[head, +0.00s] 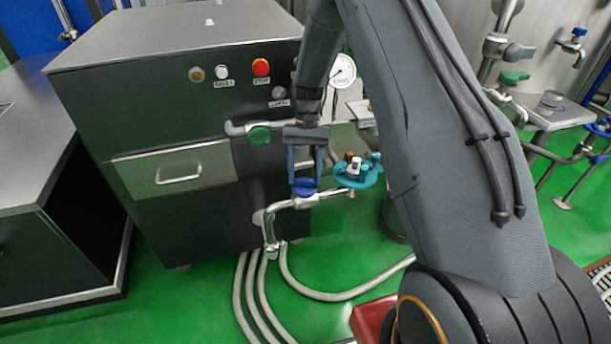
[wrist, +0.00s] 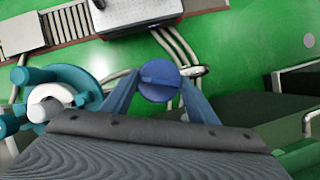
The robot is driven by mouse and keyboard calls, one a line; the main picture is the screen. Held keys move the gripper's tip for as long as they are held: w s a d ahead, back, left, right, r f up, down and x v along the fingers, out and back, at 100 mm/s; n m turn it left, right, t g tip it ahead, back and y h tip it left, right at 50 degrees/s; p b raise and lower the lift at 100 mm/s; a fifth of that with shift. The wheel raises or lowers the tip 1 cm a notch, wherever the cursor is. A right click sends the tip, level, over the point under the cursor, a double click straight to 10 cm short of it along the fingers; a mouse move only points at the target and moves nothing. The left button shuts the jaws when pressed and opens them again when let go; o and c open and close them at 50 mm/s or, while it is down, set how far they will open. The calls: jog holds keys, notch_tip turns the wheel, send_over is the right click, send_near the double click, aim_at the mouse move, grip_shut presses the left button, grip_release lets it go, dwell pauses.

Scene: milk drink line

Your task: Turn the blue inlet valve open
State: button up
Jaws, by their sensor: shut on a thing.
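The blue inlet valve (head: 305,186) sits on a bent steel pipe at the front of the dark machine. In the wrist view its round blue handle (wrist: 159,80) shows from above, with a raised bar running across it. My gripper (head: 305,180) reaches down over the handle, and it also shows in the wrist view (wrist: 160,88). Its two blue fingers are shut on the handle, one on each side. The valve body under the handle is mostly hidden.
A teal part with several ports (head: 357,171) stands close to the right of my gripper. A green-handled valve (head: 259,135) is just up and left. Pale hoses (head: 265,300) run along the green floor. The machine's drawer (head: 175,170) is to the left.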

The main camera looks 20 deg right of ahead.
jog(key=n, duration=0.2)
jog(key=n+h, duration=0.1)
jog(key=n, duration=0.1)
jog(key=shift+a+h, duration=0.15)
jog(key=shift+h, duration=0.15)
jog(key=shift+n, duration=0.3)
jog(key=o, duration=1)
jog(key=shift+o, duration=0.2)
jog(key=b+v, duration=0.1)
jog(key=v, duration=0.5)
jog(key=shift+w+r, duration=0.2)
jog(key=shift+w, duration=0.05)
jog(key=shift+w+r, duration=0.2)
jog(key=shift+r, duration=0.45)
